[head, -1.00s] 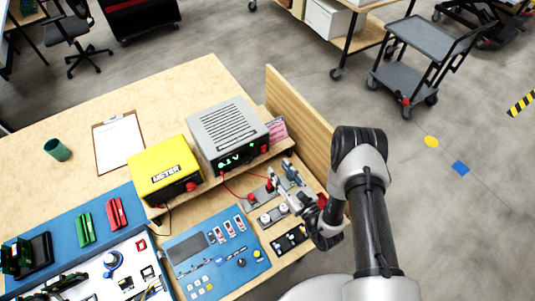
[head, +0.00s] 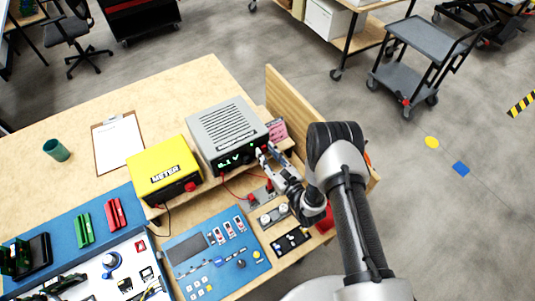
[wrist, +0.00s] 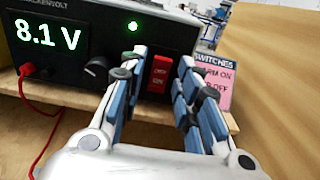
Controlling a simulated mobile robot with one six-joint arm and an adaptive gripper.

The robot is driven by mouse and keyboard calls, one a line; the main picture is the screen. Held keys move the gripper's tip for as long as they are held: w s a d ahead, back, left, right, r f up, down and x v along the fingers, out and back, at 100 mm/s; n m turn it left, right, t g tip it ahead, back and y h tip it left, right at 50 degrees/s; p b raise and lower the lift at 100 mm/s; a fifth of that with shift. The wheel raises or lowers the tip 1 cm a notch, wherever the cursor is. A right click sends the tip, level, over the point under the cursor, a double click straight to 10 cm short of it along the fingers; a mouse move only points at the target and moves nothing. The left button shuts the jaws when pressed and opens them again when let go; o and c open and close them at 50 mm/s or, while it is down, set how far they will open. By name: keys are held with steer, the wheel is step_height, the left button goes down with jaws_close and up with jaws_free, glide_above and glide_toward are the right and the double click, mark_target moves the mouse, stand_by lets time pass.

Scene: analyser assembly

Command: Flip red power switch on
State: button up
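The red power switch (wrist: 159,73) is on the right part of the dark front face of the grey power supply (head: 228,128). It is a red rocker with white lettering; its tilt is hard to tell. The supply's lit display (wrist: 45,30) reads 8.1 V in the wrist view, and a green lamp (wrist: 133,27) glows beside it. My gripper (wrist: 161,58) is open and empty, with one finger on each side of the switch in the picture. In the head view my gripper (head: 264,154) is close to the supply's front right corner. Contact with the switch cannot be told.
A black knob (wrist: 96,66) is left of the left finger. A pink switches sign (wrist: 213,82) stands to the right, before a wooden side panel (head: 297,110). A yellow meter (head: 163,168) sits left of the supply. Red leads (head: 240,190) run below.

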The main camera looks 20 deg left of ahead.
jaws_close()
steer(key=f+t+b, duration=0.1)
steer(key=b, duration=0.2)
steer(key=shift+y, duration=0.3)
steer(key=y+b, duration=0.1)
steer(key=b, duration=0.2)
steer(key=shift+r+t, duration=0.1)
steer(key=shift+t, duration=0.2)
steer(key=shift+r+y, duration=0.15)
steer(key=shift+y, duration=0.15)
steer(key=shift+o, duration=1.3)
jaws_free()
